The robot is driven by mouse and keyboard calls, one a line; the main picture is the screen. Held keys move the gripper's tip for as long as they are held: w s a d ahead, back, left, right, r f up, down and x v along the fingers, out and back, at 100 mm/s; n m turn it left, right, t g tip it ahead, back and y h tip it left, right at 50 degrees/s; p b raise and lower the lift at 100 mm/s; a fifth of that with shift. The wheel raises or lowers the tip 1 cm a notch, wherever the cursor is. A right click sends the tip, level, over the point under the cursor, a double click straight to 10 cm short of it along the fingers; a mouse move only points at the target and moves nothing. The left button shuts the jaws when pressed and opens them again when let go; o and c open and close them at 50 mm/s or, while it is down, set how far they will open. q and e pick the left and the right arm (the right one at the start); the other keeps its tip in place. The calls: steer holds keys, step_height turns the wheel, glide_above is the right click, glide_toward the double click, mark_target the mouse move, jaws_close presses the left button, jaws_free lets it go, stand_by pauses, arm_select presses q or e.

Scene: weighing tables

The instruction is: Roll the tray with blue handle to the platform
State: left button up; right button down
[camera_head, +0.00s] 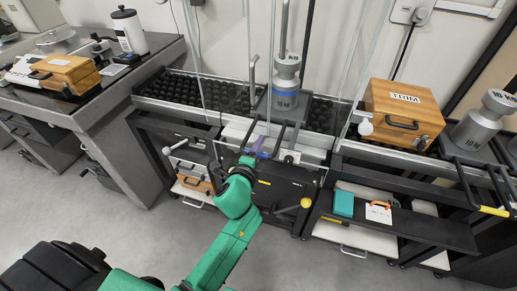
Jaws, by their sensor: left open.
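The tray (259,104) with the blue handle stands on the middle table and carries a grey 10 kg weight (286,75) with a blue band. Dark bars run from its front toward me, and a small blue-purple part of the handle (257,145) shows at their near end. My left gripper (247,160) is open at this handle, in front of the table edge. I cannot tell whether its fingers touch the handle. Clear panels stand around the middle section; which surface is the platform is not clear. My right gripper is not in view.
Black ball rollers (185,90) cover the table left of the tray. A wooden TRIM box (403,112) stands to the right. Farther right is another 10 kg weight (478,124) by a yellow-ended handle (494,211). A lower shelf (400,226) juts out at front right.

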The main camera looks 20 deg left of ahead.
arm_select(q)
steer(key=b+v, duration=0.1)
steer(key=v, duration=1.3)
steer(key=shift+s, duration=0.25)
